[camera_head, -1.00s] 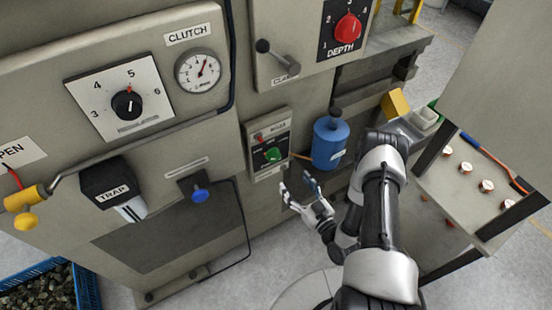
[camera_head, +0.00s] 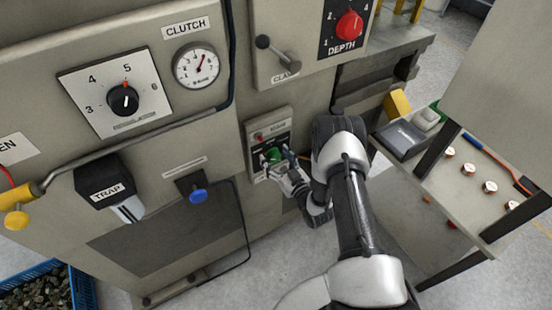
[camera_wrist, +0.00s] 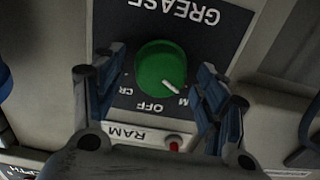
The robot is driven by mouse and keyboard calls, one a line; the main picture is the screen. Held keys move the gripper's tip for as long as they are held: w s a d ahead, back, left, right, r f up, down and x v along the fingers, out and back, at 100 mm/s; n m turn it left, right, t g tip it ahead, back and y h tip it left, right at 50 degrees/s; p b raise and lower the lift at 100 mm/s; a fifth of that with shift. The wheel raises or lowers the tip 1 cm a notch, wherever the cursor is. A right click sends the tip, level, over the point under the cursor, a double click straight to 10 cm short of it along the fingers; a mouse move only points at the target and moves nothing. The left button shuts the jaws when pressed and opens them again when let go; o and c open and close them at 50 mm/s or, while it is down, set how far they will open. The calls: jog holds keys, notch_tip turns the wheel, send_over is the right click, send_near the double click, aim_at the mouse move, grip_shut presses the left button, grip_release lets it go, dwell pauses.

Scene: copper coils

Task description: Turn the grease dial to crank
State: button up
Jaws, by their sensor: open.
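The green grease dial (camera_wrist: 160,66) is on a black plate marked GREASE, seen upside down in the wrist view. Its white pointer is turned toward the M label (camera_wrist: 183,99), at lower right. OFF (camera_wrist: 150,107) is below the dial, and a partly hidden label starting CR (camera_wrist: 124,91) is at lower left. My gripper (camera_wrist: 155,72) is open, with one finger on each side of the dial; contact cannot be told. In the head view, my gripper (camera_head: 278,162) is at the small panel, partly covering the green dial (camera_head: 273,155).
A red button (camera_wrist: 174,142) beside a RAM label is close to my gripper. The grey lever (camera_head: 278,55) and red depth dial (camera_head: 349,25) are above. The blue knob (camera_head: 198,195) is to the left. A shelf with copper coils (camera_head: 489,187) stands at right.

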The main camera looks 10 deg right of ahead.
jog(key=c, duration=1)
